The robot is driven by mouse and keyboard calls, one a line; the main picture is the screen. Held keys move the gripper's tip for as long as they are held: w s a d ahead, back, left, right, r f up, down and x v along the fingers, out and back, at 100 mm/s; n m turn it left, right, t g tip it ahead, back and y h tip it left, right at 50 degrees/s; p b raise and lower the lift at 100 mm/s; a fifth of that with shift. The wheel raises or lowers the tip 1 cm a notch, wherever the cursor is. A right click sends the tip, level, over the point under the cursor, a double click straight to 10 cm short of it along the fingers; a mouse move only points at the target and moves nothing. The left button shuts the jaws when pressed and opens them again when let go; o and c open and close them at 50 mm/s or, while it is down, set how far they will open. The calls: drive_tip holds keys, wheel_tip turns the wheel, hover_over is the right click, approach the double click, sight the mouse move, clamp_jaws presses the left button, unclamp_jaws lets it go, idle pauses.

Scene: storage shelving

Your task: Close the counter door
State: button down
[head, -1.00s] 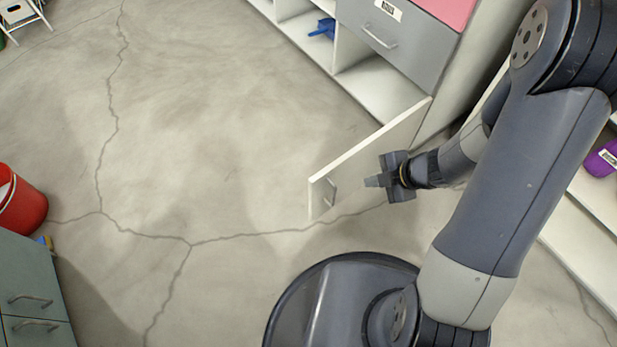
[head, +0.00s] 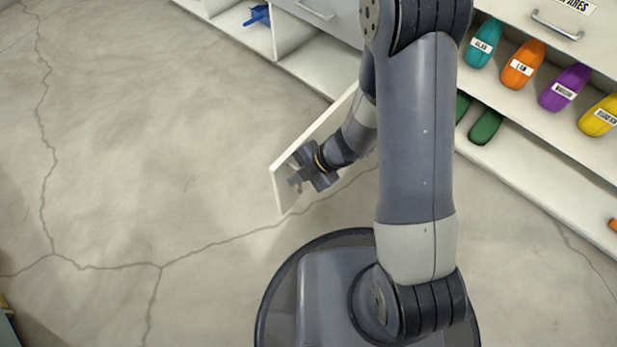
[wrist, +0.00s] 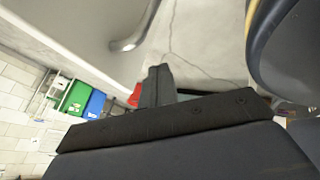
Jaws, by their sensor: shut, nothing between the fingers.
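The white counter door (head: 283,190) stands open, swung out from the counter over the floor. Its free edge points toward the lower left in the head view. In the wrist view the door's panel (wrist: 85,25) fills the upper left, with its metal handle (wrist: 130,42) just above my fingers. My gripper (head: 294,183) is shut and empty, in front of the handle side of the door near its free end. The fingers also show in the wrist view (wrist: 158,80). In the head view the gripper covers the handle area. I cannot tell whether it touches the door.
The open counter compartment (head: 325,65) lies behind the door, with a blue item (head: 258,15) in a cubby farther left. Shelving with coloured scoops, such as an orange one (head: 522,65), stands at the right. The floor (head: 150,150) left of the door is clear.

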drive_tip(key=shift+w+a+r, duration=0.15)
drive_tip(key=shift+w+a, duration=0.75)
drive_tip(key=shift+a, duration=0.25)
